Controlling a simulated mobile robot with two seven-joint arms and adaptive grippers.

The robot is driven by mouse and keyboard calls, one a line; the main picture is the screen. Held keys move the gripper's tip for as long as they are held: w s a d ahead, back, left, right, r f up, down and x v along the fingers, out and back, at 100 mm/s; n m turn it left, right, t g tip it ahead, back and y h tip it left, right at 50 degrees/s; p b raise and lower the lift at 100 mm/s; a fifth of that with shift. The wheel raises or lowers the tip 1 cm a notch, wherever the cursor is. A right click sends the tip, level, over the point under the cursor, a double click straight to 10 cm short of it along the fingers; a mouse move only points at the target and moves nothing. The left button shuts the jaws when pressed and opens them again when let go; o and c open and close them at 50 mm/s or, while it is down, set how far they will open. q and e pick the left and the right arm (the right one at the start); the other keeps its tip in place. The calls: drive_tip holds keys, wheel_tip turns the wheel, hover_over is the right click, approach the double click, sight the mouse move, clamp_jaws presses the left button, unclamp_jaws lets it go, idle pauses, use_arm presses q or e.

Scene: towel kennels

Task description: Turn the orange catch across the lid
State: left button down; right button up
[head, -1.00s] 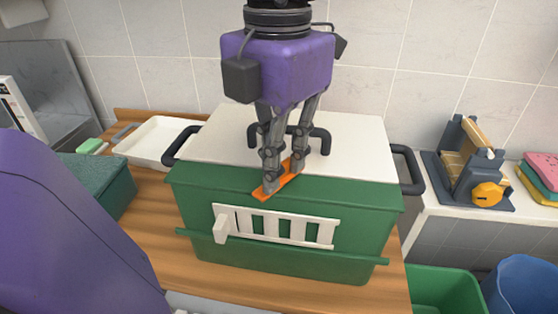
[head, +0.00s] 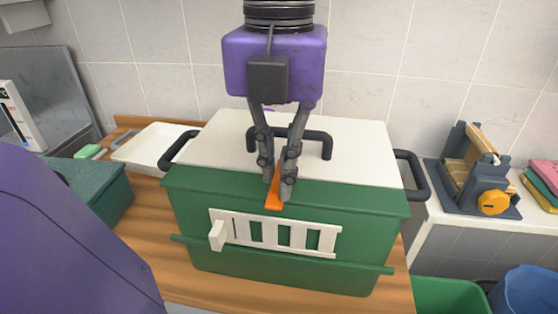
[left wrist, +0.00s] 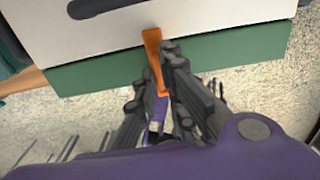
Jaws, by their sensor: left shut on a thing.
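The orange catch (head: 274,201) sits at the front edge of the white lid (head: 350,160) on the green box (head: 290,195). It points roughly front to back, its front end on the green rim and its far part hidden behind my fingers. My left gripper (head: 279,190) is shut on the catch from above. In the left wrist view the catch (left wrist: 154,55) reaches from the green rim onto the white lid, between the fingers of the gripper (left wrist: 158,85). The lid lies flat, with a dark handle (head: 318,145) partly behind the fingers. My right gripper is not in view.
A white slatted grille (head: 285,236) is on the box front. Dark side handles (head: 408,175) stick out at both ends. A white tray (head: 150,150) and dark green box (head: 95,190) stand left. A grey device with an orange knob (head: 493,202) stands right.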

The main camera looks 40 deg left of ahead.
sight(278, 171)
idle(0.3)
use_arm(q)
drive_tip(key=c, duration=1.8)
unclamp_jaws()
drive_tip(key=shift+c, duration=0.2)
wheel_tip(278, 171, up, 12)
